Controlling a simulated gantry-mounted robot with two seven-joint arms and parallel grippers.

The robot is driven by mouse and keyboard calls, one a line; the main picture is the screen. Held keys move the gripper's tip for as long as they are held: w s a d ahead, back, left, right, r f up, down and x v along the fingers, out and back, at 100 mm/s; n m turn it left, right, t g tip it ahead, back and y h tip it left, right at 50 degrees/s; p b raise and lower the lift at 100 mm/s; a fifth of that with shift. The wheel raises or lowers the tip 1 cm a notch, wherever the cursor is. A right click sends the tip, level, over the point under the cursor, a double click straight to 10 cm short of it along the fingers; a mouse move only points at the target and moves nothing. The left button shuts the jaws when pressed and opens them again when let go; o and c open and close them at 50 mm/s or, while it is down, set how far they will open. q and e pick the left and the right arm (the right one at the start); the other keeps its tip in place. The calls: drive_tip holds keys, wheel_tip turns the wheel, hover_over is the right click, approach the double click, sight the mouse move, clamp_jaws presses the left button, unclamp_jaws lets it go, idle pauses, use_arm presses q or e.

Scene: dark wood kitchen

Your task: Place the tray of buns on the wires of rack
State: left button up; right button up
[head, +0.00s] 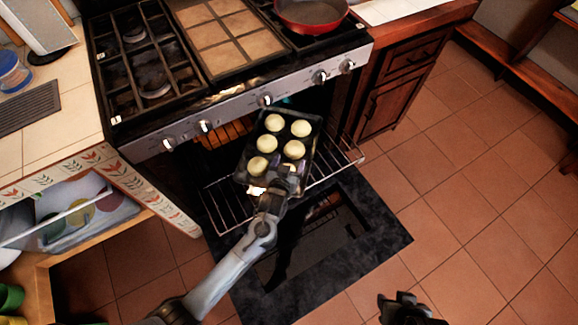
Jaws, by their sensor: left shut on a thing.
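The dark tray (241,170) holds several pale round buns (266,143). It is above the pulled-out wire rack (222,204) at the oven's mouth; I cannot tell whether it touches the wires. My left gripper (286,180) is shut on the near edge of the tray and hides part of that edge and a bun. The rack's wires show on both sides of the tray. My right gripper (405,305) is at the bottom edge, away from the tray, and its fingers are too dark and cut off to read.
The oven door (375,225) is open and lies low beneath the rack. The stove's front knobs (265,100) are just above the oven opening. A red pan (311,13) sits on the stove. Wooden cabinets (395,95) stand to the right, with clear tiled floor beyond.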

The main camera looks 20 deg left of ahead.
use_arm(q)
drive_tip(key=shift+f, duration=0.35)
drive_tip(key=shift+w, duration=0.1)
drive_tip(key=o, duration=1.6)
drive_tip(key=shift+f, duration=0.1)
